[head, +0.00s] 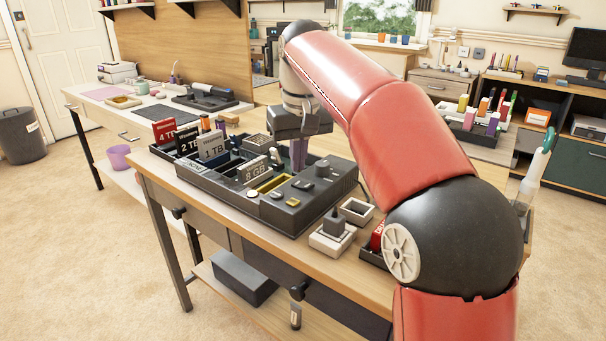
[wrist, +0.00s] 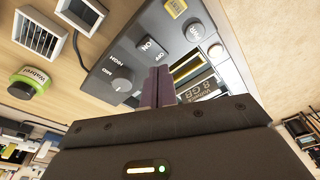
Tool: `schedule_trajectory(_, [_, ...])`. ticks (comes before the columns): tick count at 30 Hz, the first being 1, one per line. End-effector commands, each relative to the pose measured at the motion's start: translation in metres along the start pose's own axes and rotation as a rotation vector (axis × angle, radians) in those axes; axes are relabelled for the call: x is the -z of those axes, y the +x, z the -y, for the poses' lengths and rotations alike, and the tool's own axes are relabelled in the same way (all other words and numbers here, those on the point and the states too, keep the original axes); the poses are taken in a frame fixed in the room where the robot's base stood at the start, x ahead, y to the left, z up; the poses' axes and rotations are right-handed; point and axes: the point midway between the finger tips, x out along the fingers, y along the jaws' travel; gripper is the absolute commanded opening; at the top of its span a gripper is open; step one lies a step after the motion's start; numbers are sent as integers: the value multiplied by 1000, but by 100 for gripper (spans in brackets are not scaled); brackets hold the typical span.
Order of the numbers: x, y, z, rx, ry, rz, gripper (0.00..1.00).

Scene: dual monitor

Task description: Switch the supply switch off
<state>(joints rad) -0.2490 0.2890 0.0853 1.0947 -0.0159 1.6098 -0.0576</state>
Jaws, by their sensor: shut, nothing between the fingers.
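The grey control unit (head: 325,198) lies on the workbench. Its ON/OFF switch (wrist: 151,46) is a dark raised piece in the wrist view, between a knob (wrist: 122,85) marked HIGH and the yellow and white buttons. Which way the switch is set is too small to tell. My gripper (head: 298,166) points down over the unit, with its purple-grey fingers shut and empty. In the wrist view the fingertips (wrist: 158,76) appear just beside the OFF label. I cannot tell whether they touch the panel.
Drive cartridges marked 4 TB (head: 165,131), 2 TB (head: 187,141) and 1 TB (head: 211,147) stand upright at the unit's left. An 8 GB module (head: 256,172) sits close to my fingers.

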Motion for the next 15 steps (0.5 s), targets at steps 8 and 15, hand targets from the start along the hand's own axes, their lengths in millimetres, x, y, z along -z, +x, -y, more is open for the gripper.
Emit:
schedule_trajectory(8, [4, -25, 0, 0, 0, -2, 0])
schedule_trajectory(15, [7, -39, 0, 0, 0, -2, 0])
